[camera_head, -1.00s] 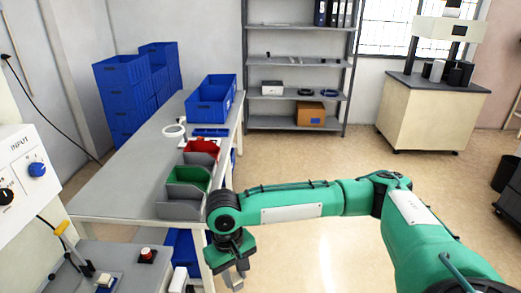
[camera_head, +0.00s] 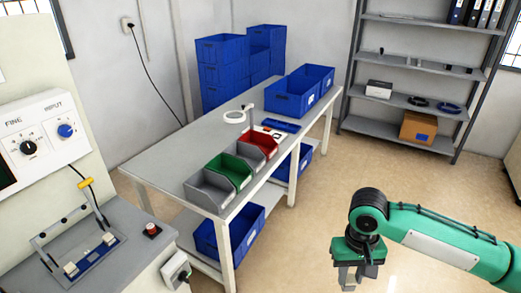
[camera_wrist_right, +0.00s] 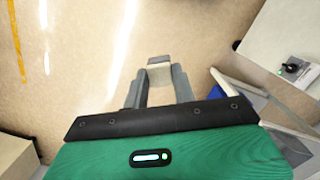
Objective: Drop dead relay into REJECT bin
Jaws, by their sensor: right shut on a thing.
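My right gripper (camera_head: 349,279) hangs over open floor, right of the workbench, with its fingers pointing down. In the right wrist view, its fingers (camera_wrist_right: 160,88) are shut on a small pale block, the relay (camera_wrist_right: 160,73). The relay is hard to make out in the head view. A red bin (camera_head: 264,141), which may be the REJECT bin, sits in the row of bins on the bench, behind the green bin (camera_head: 233,170); no label is readable. The gripper is well apart from the bins. My left gripper is not in view.
Grey bins flank the row, one at the front (camera_head: 208,190). Blue crates (camera_head: 300,88) stand at the bench's far end, with a white ring (camera_head: 233,117) nearby. A control panel and test fixture (camera_head: 88,258) are at left. Shelves stand behind. The floor between is clear.

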